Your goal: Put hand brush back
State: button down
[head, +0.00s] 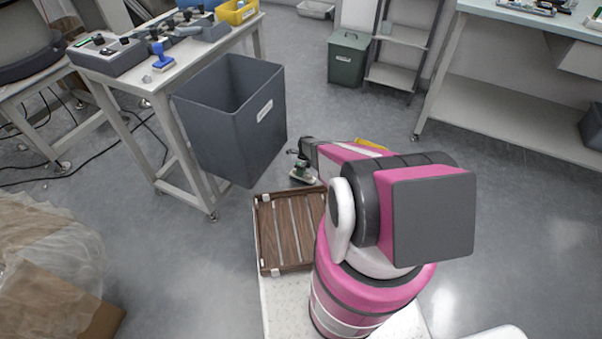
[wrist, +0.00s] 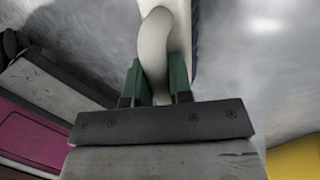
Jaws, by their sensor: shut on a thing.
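My gripper (head: 301,168) is low, just right of the large grey bin and above the far edge of the slatted wooden tray (head: 264,238). In the wrist view its green fingers (wrist: 156,88) are shut on a curved cream handle, which I take to be the hand brush (wrist: 155,45). The handle extends away from the fingers. In the head view the held brush is small and partly hidden by the gripper, with a pale part (head: 303,178) showing below. It appears off the floor.
That table holds grey control boxes (head: 108,55), a blue handled item (head: 161,58) and a yellow bin (head: 237,12). A green bin (head: 347,60) and shelf are behind. Open floor lies between.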

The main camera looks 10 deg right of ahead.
jog(key=shift+f, duration=0.1)
jog(key=c, duration=1)
grip_release()
jog(key=shift+f, duration=0.1)
jog(key=v, duration=1.2)
jog(key=shift+r, duration=0.2)
